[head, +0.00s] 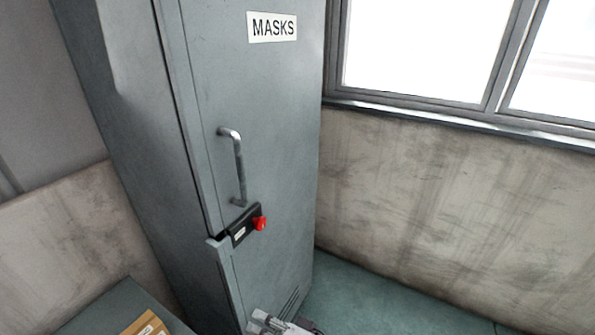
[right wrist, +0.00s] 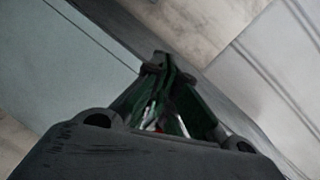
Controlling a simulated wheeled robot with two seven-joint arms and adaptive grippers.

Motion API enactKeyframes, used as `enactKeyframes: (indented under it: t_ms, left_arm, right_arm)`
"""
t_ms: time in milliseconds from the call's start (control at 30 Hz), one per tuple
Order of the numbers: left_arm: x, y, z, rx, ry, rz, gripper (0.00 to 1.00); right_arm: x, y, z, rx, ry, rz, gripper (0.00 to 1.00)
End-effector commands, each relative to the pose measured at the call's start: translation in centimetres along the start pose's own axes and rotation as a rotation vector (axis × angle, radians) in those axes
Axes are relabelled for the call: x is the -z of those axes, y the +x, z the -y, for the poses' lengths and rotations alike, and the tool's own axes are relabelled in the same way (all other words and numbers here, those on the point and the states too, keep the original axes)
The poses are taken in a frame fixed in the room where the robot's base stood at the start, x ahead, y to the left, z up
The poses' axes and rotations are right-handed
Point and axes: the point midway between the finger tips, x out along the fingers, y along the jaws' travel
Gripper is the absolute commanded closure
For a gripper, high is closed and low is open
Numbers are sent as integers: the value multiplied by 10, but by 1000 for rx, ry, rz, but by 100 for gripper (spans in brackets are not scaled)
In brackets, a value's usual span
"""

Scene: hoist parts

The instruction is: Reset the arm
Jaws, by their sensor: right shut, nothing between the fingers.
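My right gripper (head: 265,322) shows at the bottom edge of the head view, low in front of the grey cabinet (head: 275,130). Most of the arm behind it is out of the picture. In the right wrist view its dark green fingers (right wrist: 166,72) meet at the tips, shut and empty. I cannot tell whether they touch the cabinet. My left gripper is not in view.
The cabinet has a "MASKS" label (head: 272,27), a metal handle (head: 238,165) and a black latch plate (head: 240,228) with a red knob (head: 260,223). A cardboard box (head: 146,326) is at lower left. Open green floor (head: 375,295) lies right of the cabinet, before the stained wall (head: 440,190).

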Motion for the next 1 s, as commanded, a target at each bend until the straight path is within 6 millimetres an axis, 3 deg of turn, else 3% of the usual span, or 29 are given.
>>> enactKeyframes:
  t_ms: [267, 467, 733, 1000]
  left_arm:
    - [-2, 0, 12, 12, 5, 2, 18]
    - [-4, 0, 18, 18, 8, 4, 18]
    - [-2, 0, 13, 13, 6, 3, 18]
    - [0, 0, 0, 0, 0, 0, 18]
  right_arm:
    - [14, -34, -46, -233, -229, 70, 100]
    - [26, -72, -86, -435, -356, 135, 100]
    - [41, -143, -139, -735, -458, 239, 100]
    - [48, -204, -167, -948, -480, 323, 100]
